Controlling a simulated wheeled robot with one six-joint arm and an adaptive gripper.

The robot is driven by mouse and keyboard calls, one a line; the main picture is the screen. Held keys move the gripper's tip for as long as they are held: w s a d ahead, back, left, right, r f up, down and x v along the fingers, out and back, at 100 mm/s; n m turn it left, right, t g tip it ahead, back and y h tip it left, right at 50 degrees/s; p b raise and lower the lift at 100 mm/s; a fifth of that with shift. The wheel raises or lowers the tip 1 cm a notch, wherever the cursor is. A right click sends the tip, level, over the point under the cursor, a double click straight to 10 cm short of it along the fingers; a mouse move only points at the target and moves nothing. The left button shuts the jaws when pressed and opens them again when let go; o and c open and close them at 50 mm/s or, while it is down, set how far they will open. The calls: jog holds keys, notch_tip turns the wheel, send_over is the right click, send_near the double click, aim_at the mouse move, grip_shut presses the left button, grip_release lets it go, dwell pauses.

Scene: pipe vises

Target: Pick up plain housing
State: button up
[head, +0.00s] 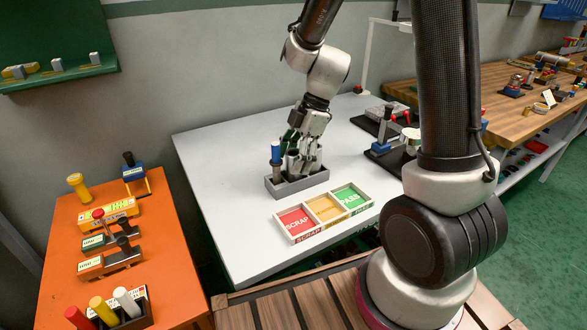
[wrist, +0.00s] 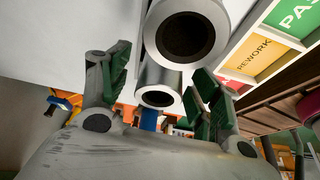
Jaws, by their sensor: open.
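Two plain grey metal cylinders with dark hollow ends show in the wrist view, a larger-looking housing (wrist: 186,38) and a second housing (wrist: 158,97) beside it. I cannot tell which is the plain housing. In the head view, metal cylinders (head: 292,160) stand in a small grey tray (head: 300,186), partly hidden by my gripper. My gripper (head: 303,150) is over the tray, pointing down. Its green-padded fingers (wrist: 162,85) are open, one on each side of the second housing in the wrist view. Whether they touch it is unclear.
A blue-topped item (head: 276,153) stands at the tray's left end, close to my gripper. A sorting tray (head: 325,212) with red, yellow and green sections lies in front. Vises (head: 385,135) stand to the right. The white table's left part is clear. An orange table (head: 165,225) holds tools.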

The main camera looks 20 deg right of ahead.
jog(key=c, duration=1.3)
